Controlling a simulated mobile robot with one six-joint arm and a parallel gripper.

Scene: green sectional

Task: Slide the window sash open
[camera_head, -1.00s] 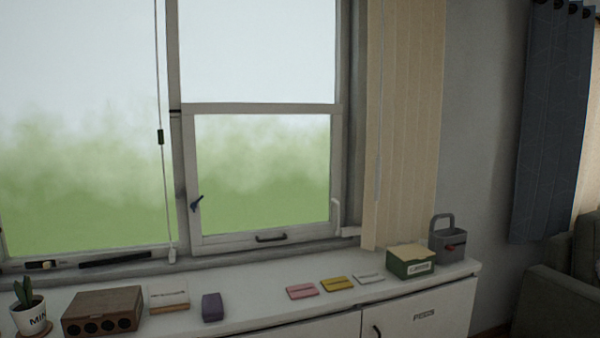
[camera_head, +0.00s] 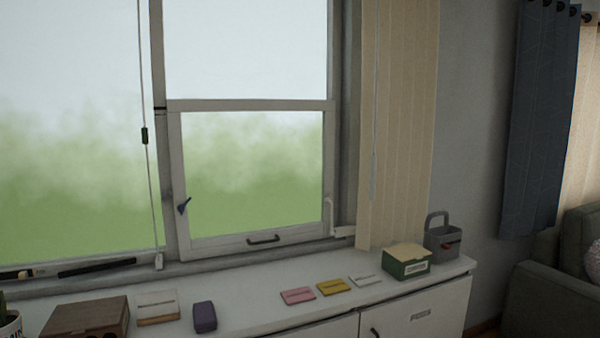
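The window sash (camera_head: 250,246) is the lower right pane frame, white, with green and pale haze behind its glass. It sits low against the frame and looks closed. A dark pull handle (camera_head: 263,240) is on its bottom rail. My gripper is not in view.
A white cabinet (camera_head: 250,318) stands below the window. On its top are a brown box (camera_head: 88,318), a purple block (camera_head: 204,317), pink (camera_head: 298,296) and yellow (camera_head: 333,287) cards, a green box (camera_head: 406,261) and a grey caddy (camera_head: 442,238). Vertical blinds (camera_head: 398,120) hang right of the window.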

